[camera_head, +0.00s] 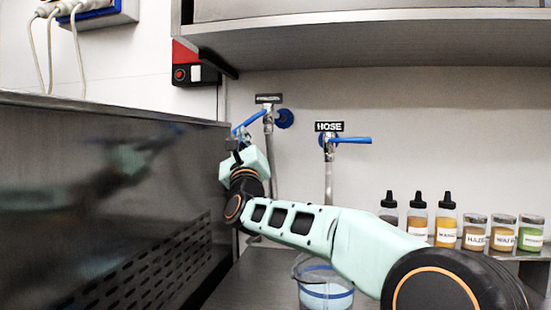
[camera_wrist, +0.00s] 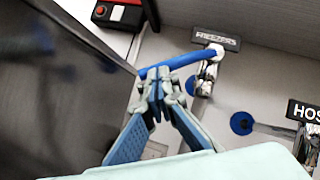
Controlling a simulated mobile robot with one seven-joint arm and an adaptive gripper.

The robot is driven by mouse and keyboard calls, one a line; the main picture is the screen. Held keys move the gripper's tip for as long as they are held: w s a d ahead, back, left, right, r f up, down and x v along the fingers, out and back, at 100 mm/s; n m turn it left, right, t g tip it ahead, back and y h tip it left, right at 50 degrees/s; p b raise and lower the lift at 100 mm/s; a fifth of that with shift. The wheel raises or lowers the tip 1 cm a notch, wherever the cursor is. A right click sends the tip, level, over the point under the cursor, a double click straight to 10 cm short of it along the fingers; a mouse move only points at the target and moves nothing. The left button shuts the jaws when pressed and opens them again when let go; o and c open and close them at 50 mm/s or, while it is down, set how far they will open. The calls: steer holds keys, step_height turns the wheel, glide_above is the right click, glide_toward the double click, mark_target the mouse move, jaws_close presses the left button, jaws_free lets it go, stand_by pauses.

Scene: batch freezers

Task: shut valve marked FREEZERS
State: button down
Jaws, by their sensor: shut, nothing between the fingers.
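The FREEZERS valve (camera_wrist: 205,75) is a metal valve on the wall pipe, under a dark FREEZERS label (camera_wrist: 216,39). Its blue lever (camera_wrist: 185,62) points left and slightly down in the wrist view, across the pipe. In the head view the label (camera_head: 268,98) is too small to read, and the lever (camera_head: 243,124) also slants down to the left. My gripper (camera_wrist: 157,80) is shut, its fingertips at the lever's outer half. The tips overlap the lever; I cannot tell if they touch it. In the head view my gripper (camera_head: 238,146) is partly hidden by my wrist.
The HOSE valve (camera_head: 328,146) with a blue lever (camera_head: 352,140) is to the right. A steel machine (camera_head: 110,200) stands close on the left. A shelf (camera_head: 370,35) overhangs. Bottles (camera_head: 446,218), jars (camera_head: 503,234) and a clear bucket (camera_head: 326,290) are lower right.

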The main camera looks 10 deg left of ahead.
steer(key=shift+a+r+m+t+h+b, duration=0.15)
steer(key=shift+a+r+m+t+h, duration=0.4)
steer(key=shift+m+h, duration=0.65)
steer(key=shift+a+r+m+t+h+b, duration=0.15)
steer(key=shift+a+r+m+t+h, duration=0.2)
steer(key=shift+r+m+h, duration=0.8)
steer(key=shift+a+r+m+t+h+b, duration=0.15)
steer(key=shift+a+m+t+h, duration=0.4)
steer(key=shift+m, duration=1.2)
steer(key=shift+d, duration=0.1)
